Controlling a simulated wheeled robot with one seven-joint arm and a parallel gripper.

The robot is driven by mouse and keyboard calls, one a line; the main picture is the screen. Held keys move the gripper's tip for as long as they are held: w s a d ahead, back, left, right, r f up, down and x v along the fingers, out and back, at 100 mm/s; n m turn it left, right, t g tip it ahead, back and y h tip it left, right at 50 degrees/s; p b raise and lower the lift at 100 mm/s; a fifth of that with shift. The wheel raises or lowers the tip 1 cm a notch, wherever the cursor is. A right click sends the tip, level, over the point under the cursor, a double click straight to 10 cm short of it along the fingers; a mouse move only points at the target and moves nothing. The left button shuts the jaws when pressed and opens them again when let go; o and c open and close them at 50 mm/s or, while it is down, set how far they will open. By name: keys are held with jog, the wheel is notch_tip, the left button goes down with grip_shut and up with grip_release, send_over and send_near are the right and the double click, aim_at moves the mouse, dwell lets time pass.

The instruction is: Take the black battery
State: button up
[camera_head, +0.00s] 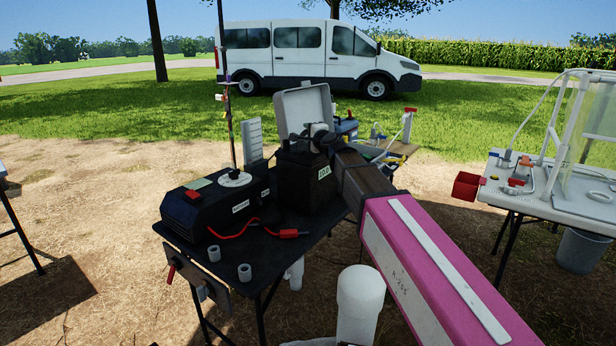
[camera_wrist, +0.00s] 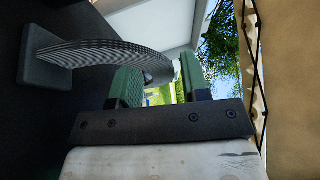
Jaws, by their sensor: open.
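The black battery looks to be the upright dark box (camera_head: 303,180) with a small white label on the table in the head view. My arm reaches to its top from the lower right, and my gripper (camera_head: 318,134) is small and partly hidden there. In the wrist view my gripper (camera_wrist: 159,64) is open, with two green-padded fingers apart. A grey ribbed curved handle (camera_wrist: 95,50) rises from a block at left and its end lies between or just before the fingers; I cannot tell whether it touches them.
A low black case (camera_head: 215,205) with a red lead stands left of the dark box. An open pale lidded case (camera_head: 303,108) is behind it. Grey cups (camera_head: 244,272) stand at the table's front edge. A white table (camera_head: 505,190) with a red box is at right.

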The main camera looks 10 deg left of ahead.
jog(key=shift+w+a, duration=0.35)
jog(key=shift+w, duration=0.05)
grip_shut()
dwell(1.0)
jog(key=shift+r, duration=0.1)
